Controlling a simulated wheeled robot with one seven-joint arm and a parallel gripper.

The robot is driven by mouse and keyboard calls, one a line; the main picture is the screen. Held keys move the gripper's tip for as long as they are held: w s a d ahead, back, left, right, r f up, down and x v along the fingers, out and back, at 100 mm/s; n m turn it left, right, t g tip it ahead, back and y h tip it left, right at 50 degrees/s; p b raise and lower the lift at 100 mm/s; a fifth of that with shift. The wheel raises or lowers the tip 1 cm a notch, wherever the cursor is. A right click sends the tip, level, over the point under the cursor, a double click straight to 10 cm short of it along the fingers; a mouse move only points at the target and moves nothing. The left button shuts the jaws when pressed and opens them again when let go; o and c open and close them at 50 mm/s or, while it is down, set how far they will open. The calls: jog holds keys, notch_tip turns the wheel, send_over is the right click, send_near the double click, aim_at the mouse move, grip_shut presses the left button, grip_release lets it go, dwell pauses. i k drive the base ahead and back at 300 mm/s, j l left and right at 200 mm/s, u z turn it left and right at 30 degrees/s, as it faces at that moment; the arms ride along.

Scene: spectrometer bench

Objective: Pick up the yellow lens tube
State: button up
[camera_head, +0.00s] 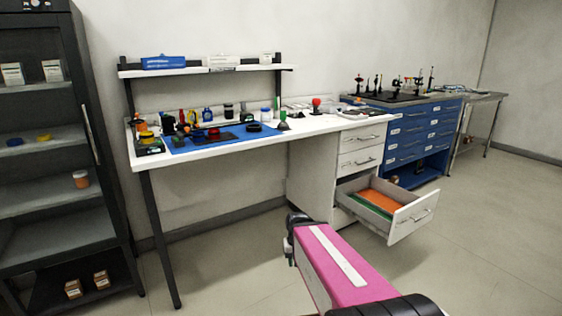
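Several small yellow items show, and I cannot tell for sure which is the lens tube. A short yellow cylinder (146,135) sits on a dark item at the left end of the white workbench (215,146). A low yellow ring-like item (44,138) lies on the left rack. My pink arm reaches up from the bottom, in front of the bench. The dark part at its far end (292,232) is apart from all the yellow items. Its fingers cannot be made out.
A blue mat (180,148) holds several small dark and red parts. A drawer (405,220) stands open at the bench's right, over the floor. A dark rack (95,150) stands left. A blue cabinet (410,150) stands behind right. The floor in front is clear.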

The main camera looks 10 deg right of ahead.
aim_at(146, 138)
jog(key=z, duration=1.45)
jog(key=u, duration=2.6)
jog(key=l+u, duration=0.2)
jog(key=u, duration=0.2)
jog(key=l+u, duration=0.2)
jog(key=u, duration=0.25)
jog(key=l+u, duration=0.25)
jog(key=u, duration=0.15)
jog(key=i, duration=0.05)
